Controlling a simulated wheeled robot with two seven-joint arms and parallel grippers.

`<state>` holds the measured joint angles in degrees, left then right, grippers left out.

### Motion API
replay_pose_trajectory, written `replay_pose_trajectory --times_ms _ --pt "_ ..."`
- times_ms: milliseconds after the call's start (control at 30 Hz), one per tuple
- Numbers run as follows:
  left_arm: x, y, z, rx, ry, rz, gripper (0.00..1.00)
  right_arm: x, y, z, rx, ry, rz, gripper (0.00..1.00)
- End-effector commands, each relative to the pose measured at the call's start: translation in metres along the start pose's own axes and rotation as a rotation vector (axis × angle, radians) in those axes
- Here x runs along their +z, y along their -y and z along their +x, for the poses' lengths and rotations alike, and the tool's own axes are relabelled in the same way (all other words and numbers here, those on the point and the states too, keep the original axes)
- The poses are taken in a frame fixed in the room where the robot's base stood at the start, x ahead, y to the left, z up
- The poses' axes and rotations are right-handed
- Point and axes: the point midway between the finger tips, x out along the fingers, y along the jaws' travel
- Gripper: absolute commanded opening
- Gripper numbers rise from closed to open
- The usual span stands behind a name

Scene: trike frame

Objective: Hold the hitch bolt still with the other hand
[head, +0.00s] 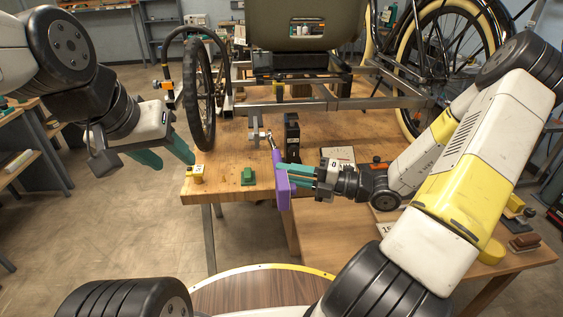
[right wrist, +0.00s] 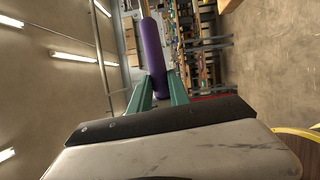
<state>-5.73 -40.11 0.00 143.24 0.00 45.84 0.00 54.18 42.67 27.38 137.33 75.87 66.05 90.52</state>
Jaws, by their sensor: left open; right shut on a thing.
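My right gripper (head: 288,176) is shut on the purple handle (head: 281,186) of a tool, in front of the trike frame. The handle also shows between the two green fingers in the right wrist view (right wrist: 153,58). The tool's thin metal shaft (head: 271,143) runs up from the handle to a small silver bracket (head: 256,131) below the frame. The hitch bolt is too small to make out at the shaft's tip. My left gripper (head: 176,160) is open and empty, left of the bracket and apart from it, near the wheel.
A black spoked wheel (head: 199,96) stands between my left gripper and the bracket. The frame's metal bars (head: 290,106) cross above the wooden bench (head: 227,162). A green block (head: 248,176), a small yellow thing (head: 196,174) and a black upright block (head: 292,134) are on the bench.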

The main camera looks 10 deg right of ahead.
Motion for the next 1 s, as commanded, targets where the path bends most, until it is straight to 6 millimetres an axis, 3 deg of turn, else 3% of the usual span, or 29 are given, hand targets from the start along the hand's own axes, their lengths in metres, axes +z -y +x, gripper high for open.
replay_pose_trajectory --times_ms 1000 --pt "0.0 0.0 0.0 0.0 0.0 0.0 0.47 -0.0032 -0.0012 0.0077 0.003 -0.001 -0.001 0.0"
